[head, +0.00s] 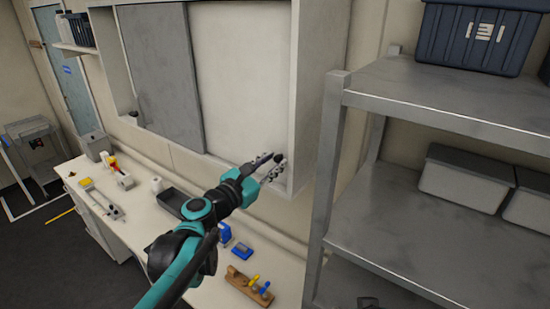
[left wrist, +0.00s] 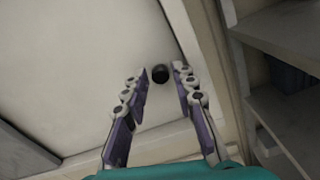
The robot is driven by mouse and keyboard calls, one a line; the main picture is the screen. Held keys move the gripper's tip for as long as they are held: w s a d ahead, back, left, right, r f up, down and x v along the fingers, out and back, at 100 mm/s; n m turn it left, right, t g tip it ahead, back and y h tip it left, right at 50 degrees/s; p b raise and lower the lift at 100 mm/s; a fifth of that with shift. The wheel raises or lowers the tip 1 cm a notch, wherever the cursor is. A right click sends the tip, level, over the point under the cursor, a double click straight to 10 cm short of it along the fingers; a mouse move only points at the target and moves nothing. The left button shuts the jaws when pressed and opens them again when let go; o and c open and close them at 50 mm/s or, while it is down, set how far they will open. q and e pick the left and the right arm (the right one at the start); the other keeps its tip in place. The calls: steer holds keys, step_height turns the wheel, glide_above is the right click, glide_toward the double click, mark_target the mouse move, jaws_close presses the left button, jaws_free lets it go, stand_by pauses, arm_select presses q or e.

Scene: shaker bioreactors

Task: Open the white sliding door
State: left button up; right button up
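The white sliding door (head: 240,75) covers the right part of a wall cabinet, beside a grey sliding door (head: 160,75). In the left wrist view the white door (left wrist: 90,70) fills the upper left. Its round black knob (left wrist: 159,74) sits low near the door's right edge, and the knob also shows in the head view (head: 278,158). My left gripper (head: 272,165) is at the knob. In the left wrist view its two fingers (left wrist: 157,88) are open, one on each side of the knob, with gaps visible. My right gripper is not in view.
A metal shelf rack (head: 440,100) with bins stands close on the right. A workbench (head: 150,215) below the cabinet carries a dark tray (head: 178,200), a blue box (head: 242,249) and a wooden block with coloured tools (head: 250,287). The cabinet's right side wall (head: 314,100) borders the door.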

mark_target(217, 132)
arm_select(q)
steer(key=shift+w+d, duration=0.4)
steer(key=shift+w, duration=0.15)
steer(key=shift+s+a, duration=0.1)
steer(key=shift+s, duration=0.1)
steer(key=shift+c, duration=0.3)
jaws_close()
steer(key=w+a+b, duration=0.1)
steer(key=w+a, duration=0.4)
steer(key=a, duration=0.1)
steer(key=w+a+b, duration=0.1)
steer(key=w+a, duration=0.4)
steer(key=a, duration=0.2)
steer(key=w+a+b, duration=0.1)
steer(key=w+a, duration=0.4)
steer(key=a, duration=0.2)
steer(key=shift+a, duration=0.25)
jaws_free()
steer(key=shift+o, duration=0.3)
steer(key=shift+d, duration=0.1)
